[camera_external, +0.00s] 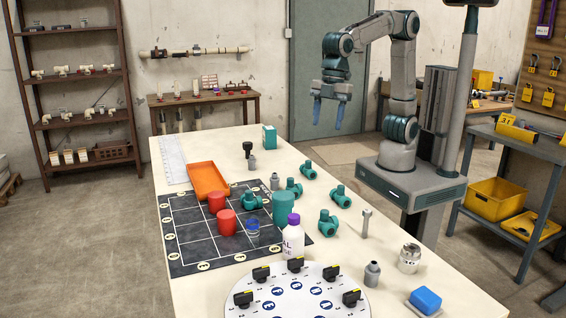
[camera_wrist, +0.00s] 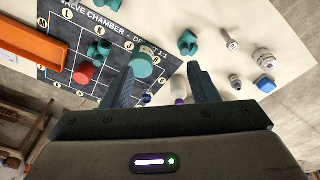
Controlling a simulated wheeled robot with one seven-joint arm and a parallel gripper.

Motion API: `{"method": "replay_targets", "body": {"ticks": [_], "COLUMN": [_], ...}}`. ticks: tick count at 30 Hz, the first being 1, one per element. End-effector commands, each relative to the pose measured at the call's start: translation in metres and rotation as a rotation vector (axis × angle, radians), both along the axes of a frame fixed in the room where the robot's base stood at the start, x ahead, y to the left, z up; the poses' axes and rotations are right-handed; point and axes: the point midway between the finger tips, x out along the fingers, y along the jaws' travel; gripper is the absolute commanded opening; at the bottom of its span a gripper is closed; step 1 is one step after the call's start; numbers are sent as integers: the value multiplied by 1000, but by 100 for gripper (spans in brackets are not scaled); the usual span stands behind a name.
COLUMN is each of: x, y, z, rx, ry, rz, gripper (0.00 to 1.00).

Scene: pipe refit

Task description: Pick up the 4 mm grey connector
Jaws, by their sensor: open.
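Several small grey fittings stand on the table; I cannot read any size marking, so I cannot tell which is the 4 mm one. That third one also shows in the wrist view (camera_wrist: 237,84), right of my fingers. My gripper (camera_external: 328,121) is open and empty, high above the table's right side. In the wrist view its two fingers (camera_wrist: 162,76) are spread apart.
The pale table (camera_external: 345,165) holds a black grid mat (camera_external: 190,258), an orange tray (camera_external: 208,178), red and teal parts, a white bottle (camera_external: 293,238), a round dial plate (camera_external: 290,300), a taller metal fitting (camera_external: 366,224), a ringed metal fitting (camera_external: 409,258) and a blue block (camera_external: 426,300).

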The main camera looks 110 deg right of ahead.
Motion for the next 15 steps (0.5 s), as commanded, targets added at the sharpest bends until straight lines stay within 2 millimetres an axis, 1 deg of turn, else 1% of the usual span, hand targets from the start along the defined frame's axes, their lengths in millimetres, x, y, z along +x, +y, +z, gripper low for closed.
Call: {"method": "replay_targets", "body": {"ticks": [1, 5, 6, 8, 9, 10, 14, 15], "x": [14, 42, 50, 59, 64, 68, 77, 78], "y": [21, 72, 88, 113, 130, 143, 199, 217], "z": [-5, -13, -16, -23, -28, -32, -53, -60], "rx": [-8, -26, -32, -40, -45, -50, -69, -75], "ry": [10, 28, 34, 43, 46, 51, 66, 72], "rz": [62, 214, 262, 332, 379, 414, 568, 616], "gripper": [54, 54, 54, 54, 54, 54, 54, 54]}}
